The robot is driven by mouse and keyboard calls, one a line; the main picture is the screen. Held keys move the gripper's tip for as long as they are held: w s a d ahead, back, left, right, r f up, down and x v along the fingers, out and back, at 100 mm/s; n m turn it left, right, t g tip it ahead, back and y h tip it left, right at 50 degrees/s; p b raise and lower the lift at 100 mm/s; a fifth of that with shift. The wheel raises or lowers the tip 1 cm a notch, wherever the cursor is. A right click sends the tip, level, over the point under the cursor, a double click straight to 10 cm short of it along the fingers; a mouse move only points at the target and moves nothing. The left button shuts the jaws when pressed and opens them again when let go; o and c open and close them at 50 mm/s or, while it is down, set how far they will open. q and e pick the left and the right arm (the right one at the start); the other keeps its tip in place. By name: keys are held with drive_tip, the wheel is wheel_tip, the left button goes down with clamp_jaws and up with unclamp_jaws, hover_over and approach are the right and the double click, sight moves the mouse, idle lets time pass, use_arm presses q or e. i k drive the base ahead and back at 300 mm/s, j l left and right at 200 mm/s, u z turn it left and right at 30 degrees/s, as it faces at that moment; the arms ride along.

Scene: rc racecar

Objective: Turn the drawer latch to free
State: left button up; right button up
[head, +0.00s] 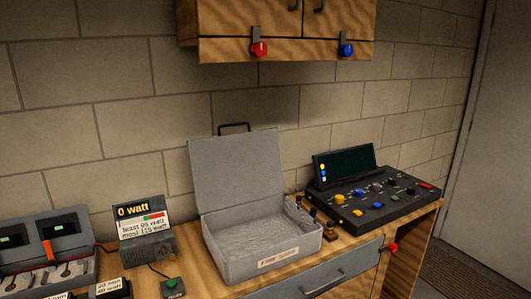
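The grey drawer (285,291) is set in the front of the wooden bench, at the bottom of the head view. A latch with a red knob (392,247) sits at the drawer's upper right end, just under the bench top. Its short grey bar appears to point left towards the drawer edge; its exact angle is too small to tell. Neither of my grippers is in view.
An open grey box (262,262) stands on the bench (340,244) above the drawer. A black control console (375,200) is at right, a meter reading "0 watt" (146,235) at left. A wall cabinet (225,48) above has red (259,49) and blue (346,50) knobbed latches.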

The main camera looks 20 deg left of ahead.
sight(393, 247)
drive_tip(key=i+l+u, duration=0.1)
drive_tip(key=i+l, duration=0.15)
drive_tip(key=l, duration=0.25)
drive_tip(key=i+l, duration=0.25)
drive_tip(key=l, duration=0.25)
drive_tip(key=i+l+u, duration=0.15)
drive_tip(key=l, duration=0.35)
drive_tip(key=i+l+u, duration=0.1)
drive_tip(key=i+l, duration=0.2)
drive_tip(key=l, duration=0.2)
drive_tip(key=i+l+u, duration=0.1)
drive_tip(key=l, duration=0.45)
drive_tip(key=i+l, duration=0.25)
drive_tip(key=l, duration=0.3)
drive_tip(key=i+l+u, duration=0.15)
drive_tip(key=l, duration=0.4)
drive_tip(key=i+l+u, duration=0.1)
drive_tip(key=l, duration=0.5)
drive_tip(key=i, duration=0.1)
